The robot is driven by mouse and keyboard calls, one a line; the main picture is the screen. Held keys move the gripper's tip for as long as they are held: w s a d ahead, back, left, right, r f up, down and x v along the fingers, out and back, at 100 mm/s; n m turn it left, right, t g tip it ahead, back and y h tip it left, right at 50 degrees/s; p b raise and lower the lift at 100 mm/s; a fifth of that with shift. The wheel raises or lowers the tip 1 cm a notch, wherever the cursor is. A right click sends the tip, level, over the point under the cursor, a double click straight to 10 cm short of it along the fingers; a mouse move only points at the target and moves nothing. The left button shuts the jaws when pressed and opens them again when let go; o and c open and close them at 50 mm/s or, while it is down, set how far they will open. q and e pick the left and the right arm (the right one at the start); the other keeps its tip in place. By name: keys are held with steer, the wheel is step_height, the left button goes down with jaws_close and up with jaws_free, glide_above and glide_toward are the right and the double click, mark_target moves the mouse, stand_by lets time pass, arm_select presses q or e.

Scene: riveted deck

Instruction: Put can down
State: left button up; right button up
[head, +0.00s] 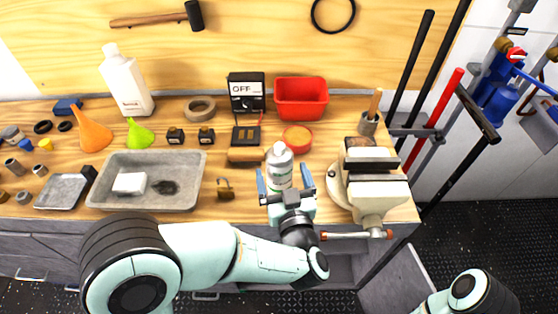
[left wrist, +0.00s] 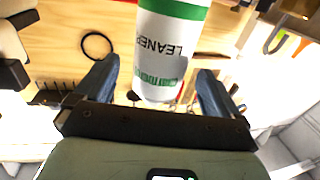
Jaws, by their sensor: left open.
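The can is a white cleaner can with green print (head: 279,163). It appears upright at the front of the wooden workbench (head: 225,165), left of the vise; its base is hidden behind my gripper. My left gripper (head: 283,180) is open, with one blue finger on each side of the can. In the left wrist view the can (left wrist: 172,45) shows between the spread fingers, with gaps on both sides. My right gripper is out of view; only part of that arm shows at the lower right.
A cream vise (head: 371,187) stands close to the right. A grey metal tray (head: 190,165) and a brass padlock (head: 225,188) lie to the left. Behind are an orange round lid or dish (head: 297,138), a red bin (head: 301,97) and a meter marked OFF (head: 247,92).

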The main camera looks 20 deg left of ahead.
arm_select(q)
steer(key=v, duration=0.6)
steer(key=shift+s+d, duration=0.2)
steer(key=shift+s, duration=0.15)
